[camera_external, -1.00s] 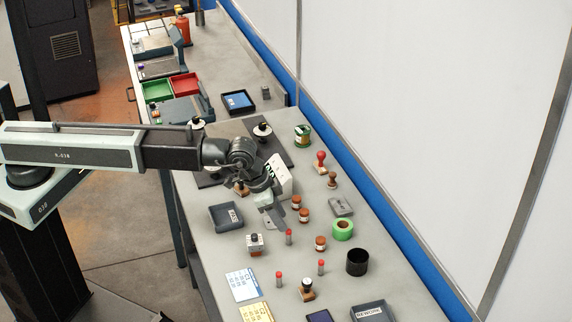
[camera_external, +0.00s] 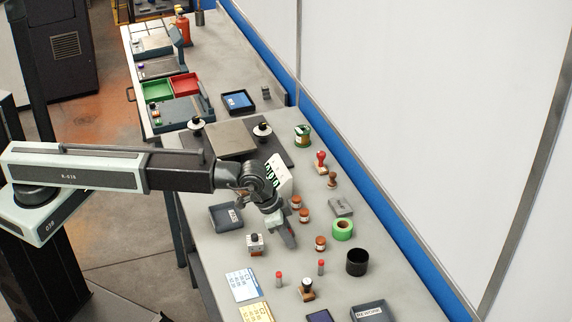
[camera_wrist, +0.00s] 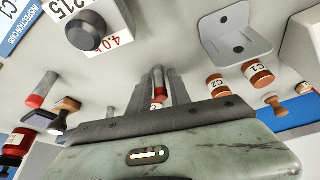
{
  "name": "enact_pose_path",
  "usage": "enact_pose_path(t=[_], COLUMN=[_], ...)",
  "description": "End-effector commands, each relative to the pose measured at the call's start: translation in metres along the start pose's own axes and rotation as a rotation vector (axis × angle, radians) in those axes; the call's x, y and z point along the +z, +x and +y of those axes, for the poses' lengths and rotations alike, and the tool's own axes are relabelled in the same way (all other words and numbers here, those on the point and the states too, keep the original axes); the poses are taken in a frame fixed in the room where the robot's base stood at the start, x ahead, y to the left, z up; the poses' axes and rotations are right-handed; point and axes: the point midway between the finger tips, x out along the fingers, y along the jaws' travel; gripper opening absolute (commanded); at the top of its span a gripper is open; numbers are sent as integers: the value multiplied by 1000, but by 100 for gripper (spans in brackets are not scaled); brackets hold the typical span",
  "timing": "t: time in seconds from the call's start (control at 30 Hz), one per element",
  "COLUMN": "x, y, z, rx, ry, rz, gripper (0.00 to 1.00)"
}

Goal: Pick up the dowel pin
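A dowel pin (camera_wrist: 158,78), grey with a red end, stands between the two fingers of my gripper (camera_wrist: 160,72) in the wrist view. A narrow gap appears on each side of it, so the fingers look open around it. In the external view my gripper (camera_external: 290,241) points down at the bench and hides this pin. Two similar red-topped pins stand nearer the front, one on the left (camera_external: 279,279) and one on the right (camera_external: 321,267). They also show in the wrist view, the larger one at the left (camera_wrist: 39,91).
A block with a black knob (camera_external: 255,244) stands left of my gripper. A stamp (camera_external: 307,288) and cards (camera_external: 242,284) lie nearer the front.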

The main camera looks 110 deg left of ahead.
Motion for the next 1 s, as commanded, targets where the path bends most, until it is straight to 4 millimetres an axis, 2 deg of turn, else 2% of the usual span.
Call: enact_pose_path(t=[0.03, 0.07, 0.47, 0.57, 0.9, 1.0], x=[0, 0, -2, -6, -33, -38], y=[0, 0, -5, -16, -81, -93], z=[0, 0, 0, 0, 0, 0], rx=[0, 0, 0, 0, 0, 0], ry=[0, 0, 0, 0, 0, 0], rz=[0, 0, 0, 0, 0, 0], gripper=[6, 0, 0, 0, 0, 0])
